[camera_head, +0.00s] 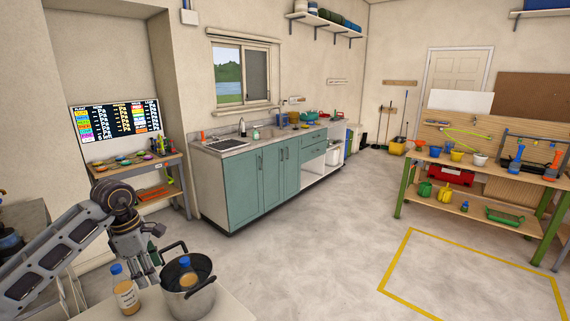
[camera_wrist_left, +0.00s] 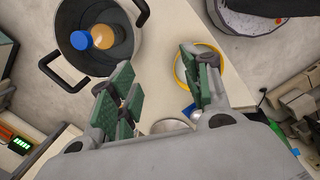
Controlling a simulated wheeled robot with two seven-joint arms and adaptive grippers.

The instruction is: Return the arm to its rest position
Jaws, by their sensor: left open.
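My left arm comes in from the left in the head view. Its gripper (camera_head: 143,268) points down over the white table, between a blue-capped amber bottle (camera_head: 124,293) and a grey pot (camera_head: 190,303). In the left wrist view the gripper (camera_wrist_left: 158,72) has its green-padded fingers apart with nothing between them. The pot (camera_wrist_left: 125,18) is near the fingers there, and a blue-capped amber bottle (camera_wrist_left: 103,36) is inside it. My right gripper is in neither view.
The white table (camera_wrist_left: 160,97) also bears a yellow-rimmed round item (camera_wrist_left: 221,68) close to the gripper. The pot's dark handles (camera_head: 174,246) stick out. A teal cabinet (camera_head: 245,186) stands beyond, with open floor (camera_head: 310,250) to the right.

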